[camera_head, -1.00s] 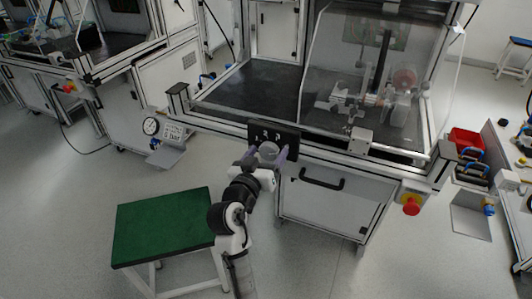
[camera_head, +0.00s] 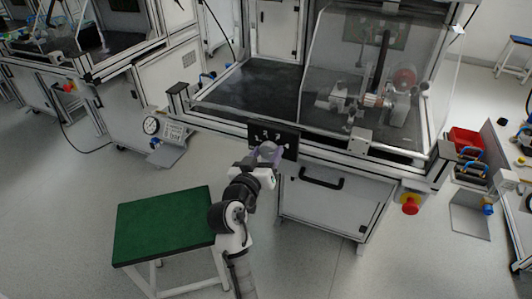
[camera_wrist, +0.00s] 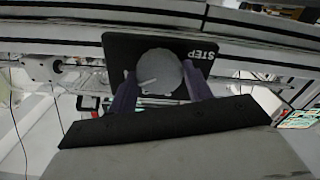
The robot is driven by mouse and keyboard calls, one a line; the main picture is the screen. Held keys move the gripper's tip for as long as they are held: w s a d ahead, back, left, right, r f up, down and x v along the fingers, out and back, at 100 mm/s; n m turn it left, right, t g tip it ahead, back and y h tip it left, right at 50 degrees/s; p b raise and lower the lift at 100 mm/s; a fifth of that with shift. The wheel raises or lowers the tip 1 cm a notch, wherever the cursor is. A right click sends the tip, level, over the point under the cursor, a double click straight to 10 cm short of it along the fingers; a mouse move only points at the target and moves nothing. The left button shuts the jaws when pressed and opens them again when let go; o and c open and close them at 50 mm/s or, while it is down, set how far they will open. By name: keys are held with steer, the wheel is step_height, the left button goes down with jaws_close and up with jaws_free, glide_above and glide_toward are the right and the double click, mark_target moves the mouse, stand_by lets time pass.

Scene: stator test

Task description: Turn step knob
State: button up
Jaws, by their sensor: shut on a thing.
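The step knob (camera_wrist: 160,72) is a round grey knob with a white pointer line, on a black panel (camera_wrist: 118,50) marked STEP. In the wrist view the pointer slants toward the lower left. My gripper (camera_wrist: 161,86) has its two purple fingers on either side of the knob, shut on it. In the head view my gripper (camera_head: 268,152) is at the black panel (camera_head: 288,140) on the front rail of the test bench. The fingers and wrist cover most of the knob there.
The test bench (camera_head: 400,152) has a clear-walled enclosure with machine parts inside. A drawer handle (camera_head: 321,180) is below right of the panel. A red emergency button (camera_head: 410,205) is further right. A green-topped stool (camera_head: 165,225) stands left of my arm.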

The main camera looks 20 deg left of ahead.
steer(key=n+p, duration=0.3)
steer(key=n, duration=0.1)
steer(key=shift+r+n, duration=0.1)
steer(key=shift+n, duration=0.2)
steer(key=shift+a+n+p, duration=0.1)
steer(key=shift+n+p, duration=0.7)
steer(key=shift+n, duration=0.7)
steer(key=shift+f, duration=0.2)
steer(key=o, duration=1)
steer(key=s+b, duration=0.1)
steer(key=s, duration=0.6)
steer(key=s+b, duration=0.2)
steer(key=s, duration=0.5)
steer(key=shift+a, duration=0.2)
steer(key=shift+w, duration=0.1)
